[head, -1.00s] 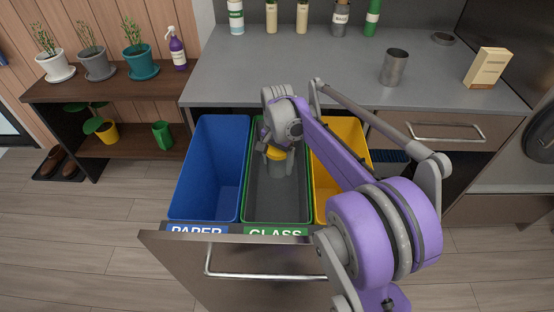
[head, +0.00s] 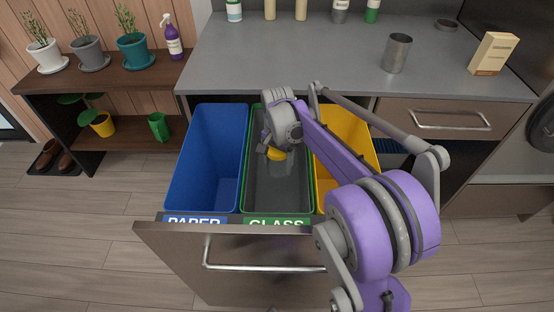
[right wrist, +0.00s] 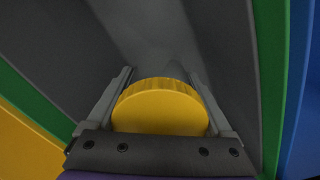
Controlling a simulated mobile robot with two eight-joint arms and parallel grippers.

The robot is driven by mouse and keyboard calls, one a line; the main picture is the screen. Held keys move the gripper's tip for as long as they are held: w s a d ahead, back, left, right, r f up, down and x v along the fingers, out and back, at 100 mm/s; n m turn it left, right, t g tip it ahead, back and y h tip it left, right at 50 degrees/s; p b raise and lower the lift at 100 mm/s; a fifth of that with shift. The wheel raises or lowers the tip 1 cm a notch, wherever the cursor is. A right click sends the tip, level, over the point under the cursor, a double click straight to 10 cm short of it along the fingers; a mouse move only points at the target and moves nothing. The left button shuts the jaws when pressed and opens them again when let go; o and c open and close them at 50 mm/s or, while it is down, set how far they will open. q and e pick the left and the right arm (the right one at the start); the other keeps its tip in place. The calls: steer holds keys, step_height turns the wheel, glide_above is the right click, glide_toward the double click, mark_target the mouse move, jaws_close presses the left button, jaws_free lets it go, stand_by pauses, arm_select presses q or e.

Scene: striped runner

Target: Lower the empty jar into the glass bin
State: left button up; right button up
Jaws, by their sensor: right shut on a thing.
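The jar has a yellow lid (head: 276,154) and a see-through body (head: 283,168). It is within the green-rimmed bin labelled GLASS (head: 248,190), the middle of the drawer's bins. My right gripper (head: 272,150) reaches down into this bin and is shut on the jar. In the right wrist view the yellow lid (right wrist: 160,110) sits between the two fingers, with dark bin walls around it. The jar's lower end is hard to make out, so I cannot tell whether it touches the bin floor. My left gripper is not in view.
The blue PAPER bin (head: 207,160) is to the left and a yellow bin (head: 345,130) to the right, partly behind my arm. The open drawer front (head: 170,250) is on the near side. A metal cup (head: 396,53) and a box (head: 493,53) stand on the counter (head: 300,70).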

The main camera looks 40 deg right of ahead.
mark_target(278, 171)
steer(key=shift+f+b, duration=1.2)
steer(key=shift+f, duration=1.2)
steer(key=shift+f+b, duration=1.45)
steer(key=shift+f, duration=1.05)
steer(key=o, duration=1.3)
step_height(278, 171, up, 11)
steer(key=p, duration=0.3)
